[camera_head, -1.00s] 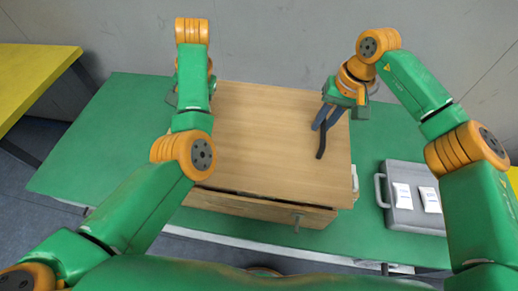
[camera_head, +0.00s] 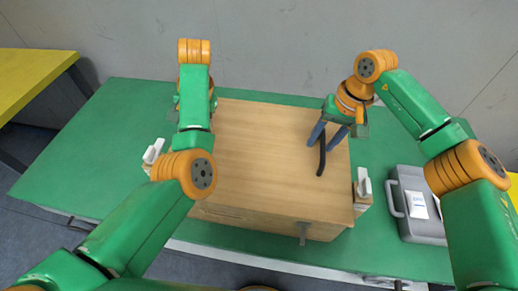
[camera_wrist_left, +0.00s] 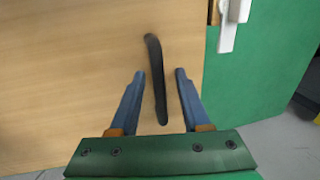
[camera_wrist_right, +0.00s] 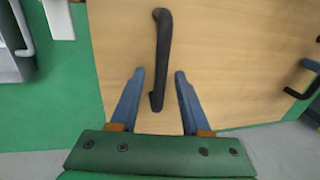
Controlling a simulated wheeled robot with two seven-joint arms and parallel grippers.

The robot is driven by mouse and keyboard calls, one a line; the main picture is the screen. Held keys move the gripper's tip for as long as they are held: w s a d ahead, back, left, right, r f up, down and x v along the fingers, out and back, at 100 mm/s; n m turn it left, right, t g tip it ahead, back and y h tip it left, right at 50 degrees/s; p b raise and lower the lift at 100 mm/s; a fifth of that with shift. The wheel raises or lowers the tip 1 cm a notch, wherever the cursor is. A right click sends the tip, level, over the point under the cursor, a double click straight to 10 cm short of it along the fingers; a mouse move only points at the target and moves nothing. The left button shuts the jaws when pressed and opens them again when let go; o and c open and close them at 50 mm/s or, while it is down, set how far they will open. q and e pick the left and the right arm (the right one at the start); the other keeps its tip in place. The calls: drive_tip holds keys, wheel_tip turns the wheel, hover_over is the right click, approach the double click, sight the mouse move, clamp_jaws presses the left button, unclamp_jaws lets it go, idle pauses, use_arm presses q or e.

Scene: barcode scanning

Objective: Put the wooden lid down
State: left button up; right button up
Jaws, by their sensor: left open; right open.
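The wooden lid (camera_head: 270,150) lies over a wooden box (camera_head: 265,222) on the green table. Its front edge lines up with the box front and no dark gap shows there. My right gripper (camera_head: 328,136) is open around the lid's black right handle (camera_head: 322,156); the fingers (camera_wrist_right: 160,95) stand either side of that handle in the right wrist view. My left gripper (camera_wrist_left: 160,90) is open, its fingers either side of the black left handle (camera_wrist_left: 155,70). In the head view my left arm hides the left gripper and handle.
White latches stand at the box's left side (camera_head: 152,152) and right side (camera_head: 363,185). A grey case (camera_head: 418,205) with white labels lies at the right of the green table (camera_head: 75,160). A yellow table (camera_head: 30,85) stands at the far left.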

use_arm(q)
wheel_tip(320, 180, up, 10)
drive_tip(key=shift+f, duration=0.15)
use_arm(e)
drive_tip(key=shift+r, duration=0.35)
wheel_tip(320, 180, up, 11)
drive_tip(key=d, duration=0.2)
drive_tip(key=shift+d, duration=0.2)
drive_tip(key=shift+s, duration=0.1)
